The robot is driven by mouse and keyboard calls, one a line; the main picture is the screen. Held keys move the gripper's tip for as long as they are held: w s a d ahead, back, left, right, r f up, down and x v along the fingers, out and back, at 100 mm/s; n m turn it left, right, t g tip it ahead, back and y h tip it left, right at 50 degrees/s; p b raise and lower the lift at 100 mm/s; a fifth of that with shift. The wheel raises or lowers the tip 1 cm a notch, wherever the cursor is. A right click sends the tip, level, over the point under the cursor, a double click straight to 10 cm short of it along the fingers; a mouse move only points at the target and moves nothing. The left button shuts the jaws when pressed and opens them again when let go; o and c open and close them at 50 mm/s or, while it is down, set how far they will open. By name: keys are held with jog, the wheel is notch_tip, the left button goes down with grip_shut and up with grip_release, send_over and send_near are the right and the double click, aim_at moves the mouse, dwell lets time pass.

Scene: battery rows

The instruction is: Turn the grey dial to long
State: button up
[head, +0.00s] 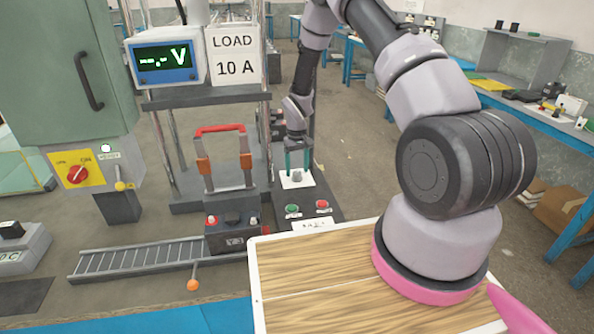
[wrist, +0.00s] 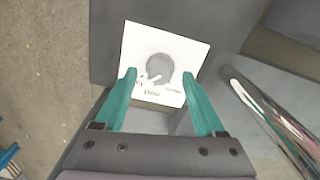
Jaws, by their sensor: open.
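The grey dial (wrist: 159,68) sits on a white square plate (wrist: 185,48) in the wrist view. A white pointer mark on it points toward the lower left of the picture. Small lettering lies around its lower side, too blurred to read surely. In the head view the dial (head: 297,176) shows on the white plate on a dark box in the middle. My gripper (wrist: 160,72) is open, its two teal fingers apart with the dial between and just beyond their tips. In the head view the fingers (head: 298,160) hang over the plate. I cannot tell whether they touch the dial.
Below the dial stand a green button (head: 292,209) and a red button (head: 322,204). A metal post (wrist: 270,115) runs close to the right finger.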

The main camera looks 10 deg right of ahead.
aim_at(297, 173)
notch_tip(297, 173, up, 10)
dwell(0.3)
jog(key=shift+f, duration=0.1)
